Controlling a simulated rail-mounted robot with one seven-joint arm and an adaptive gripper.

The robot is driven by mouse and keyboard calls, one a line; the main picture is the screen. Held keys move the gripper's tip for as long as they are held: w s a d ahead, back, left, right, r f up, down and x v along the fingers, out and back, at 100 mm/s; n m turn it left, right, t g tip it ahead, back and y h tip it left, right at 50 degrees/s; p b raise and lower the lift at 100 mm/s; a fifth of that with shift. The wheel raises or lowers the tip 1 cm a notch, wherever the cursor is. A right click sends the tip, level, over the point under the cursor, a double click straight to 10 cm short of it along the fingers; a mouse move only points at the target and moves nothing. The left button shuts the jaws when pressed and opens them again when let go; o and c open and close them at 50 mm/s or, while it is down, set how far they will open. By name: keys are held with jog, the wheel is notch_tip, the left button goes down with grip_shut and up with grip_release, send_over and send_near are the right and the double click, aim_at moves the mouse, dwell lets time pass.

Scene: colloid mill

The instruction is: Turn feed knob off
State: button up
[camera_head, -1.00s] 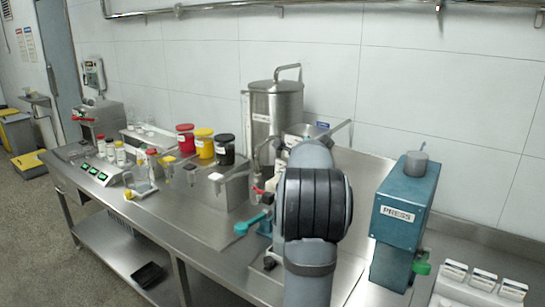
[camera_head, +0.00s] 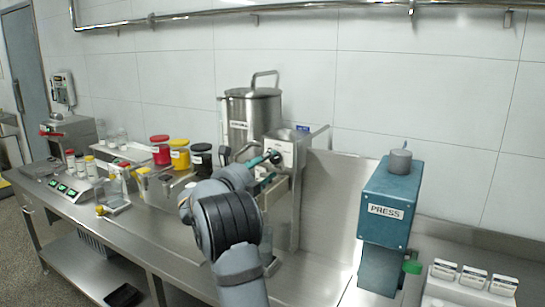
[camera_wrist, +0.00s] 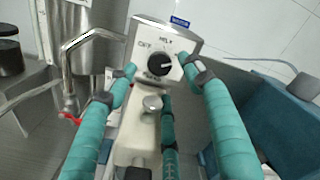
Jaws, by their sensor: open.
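The black round knob (camera_wrist: 159,64) sits on a pale panel (camera_wrist: 147,36) of the mill. Its labels seem to read "OFF" on the left and "MILL" at the top; the lower label is too blurred to be sure of. A light mark on the knob seems to point right. My gripper (camera_wrist: 161,78) is open and empty, its teal fingers spread around the knob's sides and below it; I cannot tell whether any finger touches it. In the head view my gripper (camera_head: 270,158) is in front of the panel (camera_head: 288,148), and the knob is mostly hidden.
A steel tank (camera_head: 252,112) stands behind the mill. A bent metal pipe with a red-handled tap (camera_wrist: 70,116) is left of my fingers. The blue press (camera_head: 388,210) stands to the right. Red, yellow and black jars (camera_head: 180,154) stand left on the bench.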

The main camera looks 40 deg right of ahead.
aim_at(274, 158)
jog(key=shift+p+x, duration=0.7)
jog(key=shift+x, duration=1.5)
jog(key=c, duration=1.1)
jog(key=shift+c, duration=0.2)
